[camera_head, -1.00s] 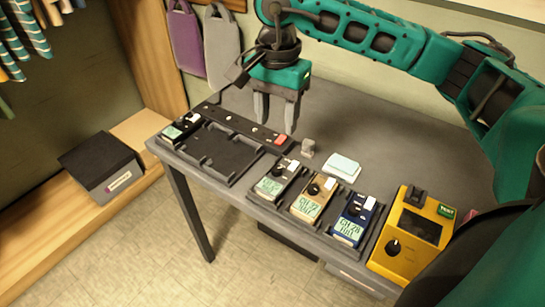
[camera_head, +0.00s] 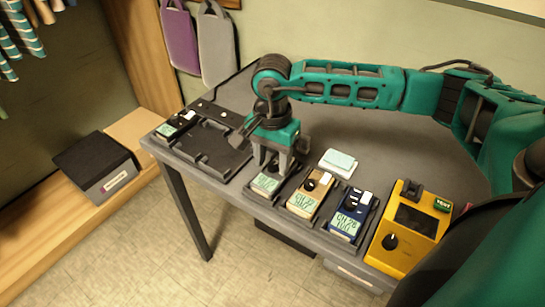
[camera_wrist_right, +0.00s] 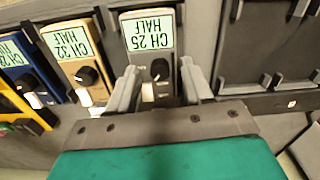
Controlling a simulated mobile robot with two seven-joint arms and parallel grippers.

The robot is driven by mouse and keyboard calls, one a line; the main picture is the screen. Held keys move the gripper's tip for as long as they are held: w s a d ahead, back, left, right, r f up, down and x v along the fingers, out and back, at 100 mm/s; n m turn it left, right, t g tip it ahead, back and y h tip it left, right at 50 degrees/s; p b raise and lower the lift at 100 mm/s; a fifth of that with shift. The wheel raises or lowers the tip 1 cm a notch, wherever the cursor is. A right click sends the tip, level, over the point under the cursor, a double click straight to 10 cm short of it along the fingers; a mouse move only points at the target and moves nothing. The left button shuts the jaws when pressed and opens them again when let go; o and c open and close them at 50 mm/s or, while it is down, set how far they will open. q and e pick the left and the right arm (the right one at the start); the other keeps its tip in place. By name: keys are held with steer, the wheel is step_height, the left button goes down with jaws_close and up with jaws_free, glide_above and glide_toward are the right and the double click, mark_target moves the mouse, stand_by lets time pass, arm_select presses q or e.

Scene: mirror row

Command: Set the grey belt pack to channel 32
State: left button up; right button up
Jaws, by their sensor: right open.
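The grey belt pack (camera_head: 265,184) sits in the rack near the table's front edge, partly hidden under my right gripper in the head view. In the right wrist view the grey belt pack (camera_wrist_right: 150,33) has a green display reading CH 25 HALF and a black knob (camera_wrist_right: 160,69). My right gripper (camera_head: 279,165) is over this pack with its fingers pointing down. In the wrist view the right gripper (camera_wrist_right: 160,88) is open, one finger on each side of the knob, with gaps showing. Contact cannot be told. My left gripper is not in view.
A tan pack (camera_head: 309,196), a blue pack (camera_head: 352,215) and a yellow tester (camera_head: 409,228) stand to the right. A dark pack (camera_head: 177,124) stands at the far left, past empty bays (camera_head: 207,146). A pale pad (camera_head: 338,162) lies behind the tan pack.

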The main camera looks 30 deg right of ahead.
steer(key=shift+c, duration=0.3)
steer(key=shift+c, duration=0.7)
jaws_close()
steer(key=shift+m, duration=0.3)
